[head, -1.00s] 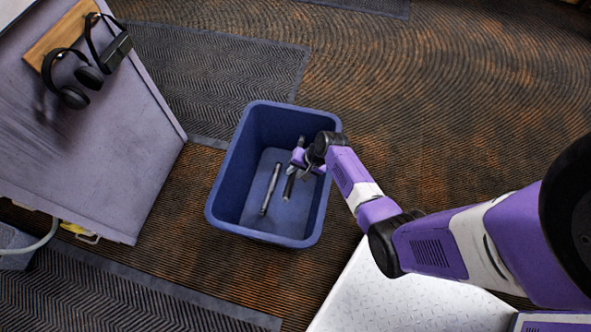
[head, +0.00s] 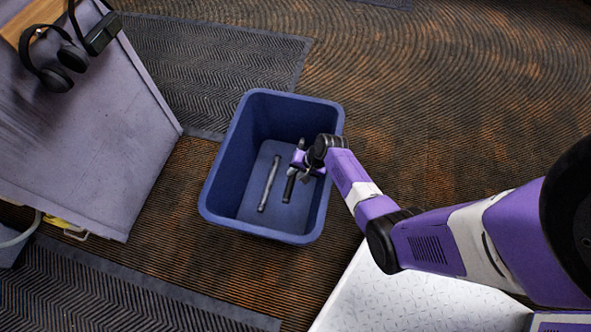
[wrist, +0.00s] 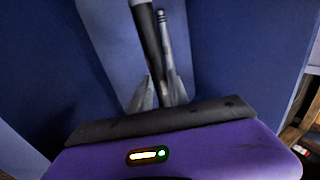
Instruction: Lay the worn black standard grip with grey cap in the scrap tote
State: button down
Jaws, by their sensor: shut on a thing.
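The scrap tote (head: 215,190) is a deep blue open bin on the carpet in the head view. My gripper (head: 292,172) is inside its mouth, toward the right wall. It is shut on a dark grip (head: 288,188), which points down toward the tote floor; the wrist view shows the same dark grip (wrist: 149,40) between the fingers (wrist: 160,93).
A grey cabinet (head: 90,130) with headphones (head: 55,65) hanging on it stands at the left. Dark ribbed mats (head: 200,70) lie on the carpet. A white tread-plate surface (head: 410,290) is at the lower right. Carpet right of the tote is clear.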

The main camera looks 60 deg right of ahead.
dwell(0.4)
jog(key=c, duration=1.2)
grip_release()
jog(key=shift+o, duration=0.2)
jog(key=shift+r, duration=0.1)
jog(key=p+v, duration=0.4)
jog(key=v, duration=0.3)
jog(key=shift+r, duration=0.3)
jog(key=shift+s+d, duration=0.1)
